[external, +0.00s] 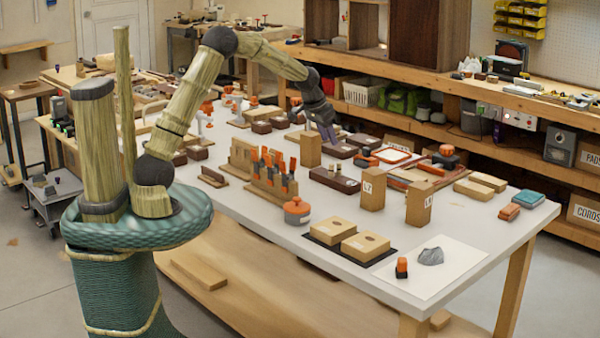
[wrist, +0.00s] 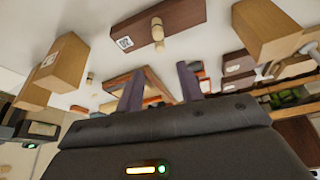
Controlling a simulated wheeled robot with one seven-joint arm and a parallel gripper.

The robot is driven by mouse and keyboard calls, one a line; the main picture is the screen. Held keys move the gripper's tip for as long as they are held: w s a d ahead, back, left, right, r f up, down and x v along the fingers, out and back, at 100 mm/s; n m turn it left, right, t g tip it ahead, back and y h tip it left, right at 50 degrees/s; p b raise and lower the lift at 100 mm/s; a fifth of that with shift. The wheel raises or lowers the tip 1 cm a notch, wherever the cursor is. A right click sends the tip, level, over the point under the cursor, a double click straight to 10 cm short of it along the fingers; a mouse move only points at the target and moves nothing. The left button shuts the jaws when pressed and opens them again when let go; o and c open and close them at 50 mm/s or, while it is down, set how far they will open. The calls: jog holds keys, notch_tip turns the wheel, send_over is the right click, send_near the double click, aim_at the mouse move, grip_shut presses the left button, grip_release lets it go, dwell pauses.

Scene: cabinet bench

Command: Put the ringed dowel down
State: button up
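In the wrist view a pale wooden dowel (wrist: 158,34) with ring-like ridges stands at a dark brown block (wrist: 185,18) with a white label. It is apart from my fingers; I cannot tell how deep it sits in the block. My gripper (wrist: 161,85) is open, its two dark fingers spread with nothing visible held between them. In the external view my gripper (external: 328,133) is above the table, behind the dark labelled block (external: 334,180). A second small pale peg (wrist: 89,77) shows at left in the wrist view.
Tall tan wooden blocks (external: 373,189) and (external: 420,204) stand right of the dark block; another tan block (external: 311,150) is close by my gripper. A rack of orange-handled tools (external: 272,175) is at front left. The white table (external: 400,250) has some bare room at front.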

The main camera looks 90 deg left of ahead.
jog(key=shift+d, duration=0.1)
dwell(0.5)
jog(key=s+d+f+m+h, duration=0.1)
jog(key=s+d+m, duration=0.1)
jog(key=d, duration=1)
jog(key=s+d+m, duration=0.2)
jog(key=d, duration=1)
jog(key=s+d+f+m+g+h, duration=0.1)
jog(key=s+d+f+m, duration=0.1)
jog(key=s+d, duration=1)
jog(key=shift+s+d+f+m, duration=0.4)
jog(key=shift+s, duration=0.2)
jog(key=o, duration=0.8)
jog(key=shift+w, duration=0.1)
